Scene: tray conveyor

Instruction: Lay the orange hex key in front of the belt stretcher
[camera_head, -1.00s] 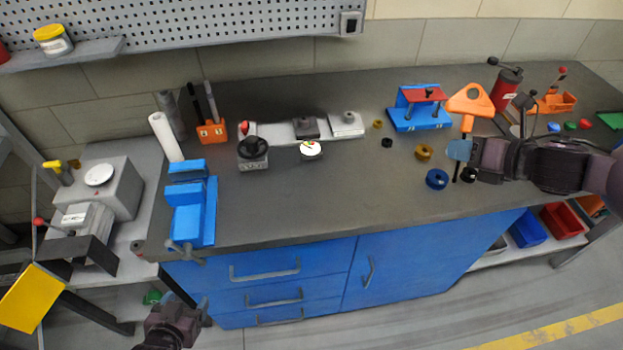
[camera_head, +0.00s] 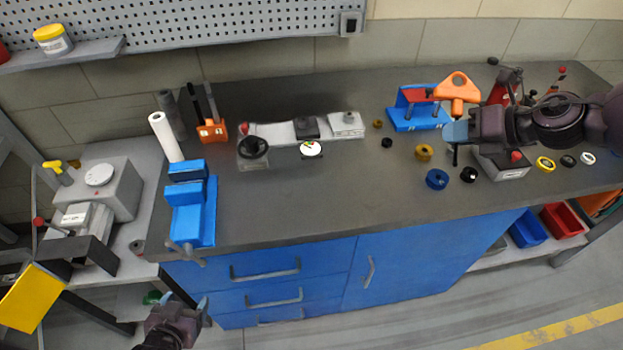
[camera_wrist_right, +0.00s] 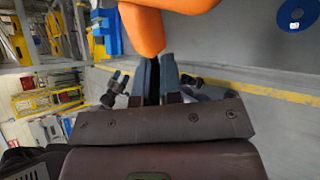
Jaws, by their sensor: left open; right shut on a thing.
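The orange hex key (camera_head: 458,86) has a looped orange handle on top and a dark shaft pointing down. My right gripper (camera_head: 456,132) is shut on it and holds it upright at the right of the bench. In the right wrist view the orange handle (camera_wrist_right: 160,18) rises from between the closed fingers (camera_wrist_right: 158,80). Just left of the key stands a blue fixture with a red bar (camera_head: 405,113), which may be the belt stretcher; I cannot tell for sure. The key's handle partly overlaps it in the picture. My left gripper (camera_head: 192,308) is open and empty, below the bench front.
Brass, black and blue rings (camera_head: 437,179) lie in front of the blue fixture. A grey box with a red button (camera_head: 508,165) stands right of them, partly behind my right arm. A blue vise (camera_head: 193,207) stands at the bench's left end. The bench's front middle is clear.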

